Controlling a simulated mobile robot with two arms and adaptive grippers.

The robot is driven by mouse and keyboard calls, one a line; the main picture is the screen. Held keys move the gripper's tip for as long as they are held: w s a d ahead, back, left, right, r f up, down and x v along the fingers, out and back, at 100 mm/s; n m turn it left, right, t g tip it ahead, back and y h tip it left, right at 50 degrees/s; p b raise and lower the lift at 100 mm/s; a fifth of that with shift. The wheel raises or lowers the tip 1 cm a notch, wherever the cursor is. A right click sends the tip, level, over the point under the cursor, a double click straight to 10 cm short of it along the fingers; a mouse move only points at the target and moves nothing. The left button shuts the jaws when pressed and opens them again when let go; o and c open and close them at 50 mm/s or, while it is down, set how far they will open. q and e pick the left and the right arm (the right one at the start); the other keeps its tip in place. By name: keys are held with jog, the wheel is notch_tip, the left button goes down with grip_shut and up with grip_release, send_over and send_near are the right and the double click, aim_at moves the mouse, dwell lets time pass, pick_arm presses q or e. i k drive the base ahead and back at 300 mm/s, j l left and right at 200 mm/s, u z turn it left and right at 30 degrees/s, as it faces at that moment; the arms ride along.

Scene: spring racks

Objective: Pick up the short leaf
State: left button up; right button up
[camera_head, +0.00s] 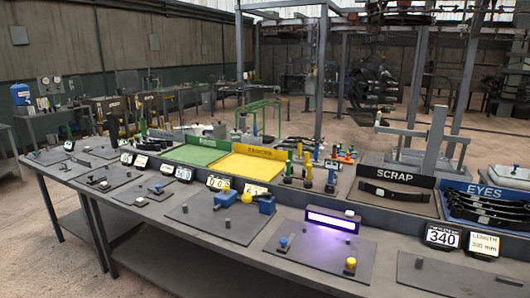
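A dark, slightly curved leaf (380,191) lies in the grey tray marked SCRAP (426,209) at the right. Several dark leaves (485,211) lie stacked in the blue tray marked EYES (512,188) at the right edge. I cannot tell from this view which leaf is the short one. Neither of my grippers shows in the head view.
A long grey bench (140,228) runs across the view with fixture plates, including one with a lit purple-white bar (333,219). Displays read 340 (442,236) and LENGTH 300 mm (484,244). Green (196,155) and yellow (246,166) trays and upright coloured tools (308,170) stand behind.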

aim_at(163, 145)
jog(key=i+j+z, duration=0.25)
jog(key=j+z, duration=0.15)
jog(key=j, duration=1.15)
jog(key=j+z, duration=0.4)
jog(key=j, duration=1.15)
